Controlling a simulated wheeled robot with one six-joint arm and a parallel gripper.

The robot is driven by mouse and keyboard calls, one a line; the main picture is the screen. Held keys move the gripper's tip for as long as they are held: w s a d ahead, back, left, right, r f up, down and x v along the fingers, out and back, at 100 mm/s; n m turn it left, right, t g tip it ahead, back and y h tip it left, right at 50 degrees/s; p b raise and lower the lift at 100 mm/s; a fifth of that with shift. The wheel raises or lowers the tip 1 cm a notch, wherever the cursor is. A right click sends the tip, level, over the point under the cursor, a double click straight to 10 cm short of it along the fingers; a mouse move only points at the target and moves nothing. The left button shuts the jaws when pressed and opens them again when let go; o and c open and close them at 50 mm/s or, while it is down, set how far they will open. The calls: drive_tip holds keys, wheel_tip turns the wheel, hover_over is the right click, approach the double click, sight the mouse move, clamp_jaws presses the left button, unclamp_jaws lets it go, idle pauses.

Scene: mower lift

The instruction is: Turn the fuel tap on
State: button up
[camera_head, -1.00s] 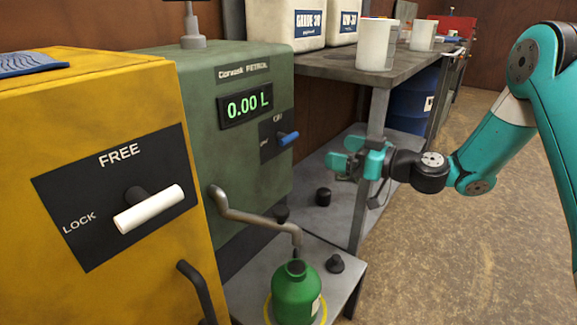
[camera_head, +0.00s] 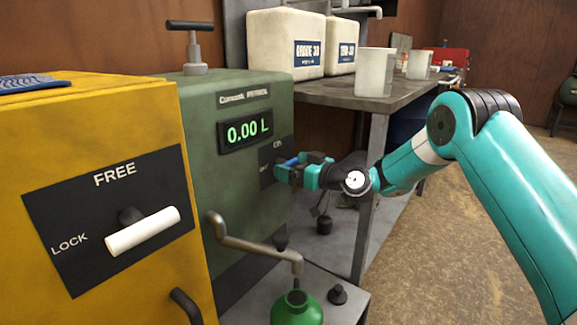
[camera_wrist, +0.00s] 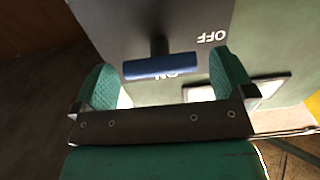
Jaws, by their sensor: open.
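The fuel tap is a blue bar handle (camera_head: 289,162) on a dark plate on the right side of the green petrol dispenser (camera_head: 238,185). In the wrist view the blue handle (camera_wrist: 160,67) lies crosswise between my fingers, with a gap at each end. The upside-down OFF label shows clear of it, and the ON label is partly covered by the handle. My gripper (camera_head: 296,168) is open at the tap; it also shows in the wrist view (camera_wrist: 165,80), with one finger on each side. I cannot tell if a finger touches the handle.
A yellow cabinet (camera_head: 105,180) with a white FREE/LOCK handle (camera_head: 142,231) stands at the left. A bent spout (camera_head: 250,244) hangs over a green bottle (camera_head: 296,310). A metal bench (camera_head: 340,92) with canisters and jugs is close behind my arm.

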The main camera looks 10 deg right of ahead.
drive_tip(key=shift+x, duration=0.9)
drive_tip(key=shift+c, duration=0.5)
drive_tip(key=c, duration=0.5)
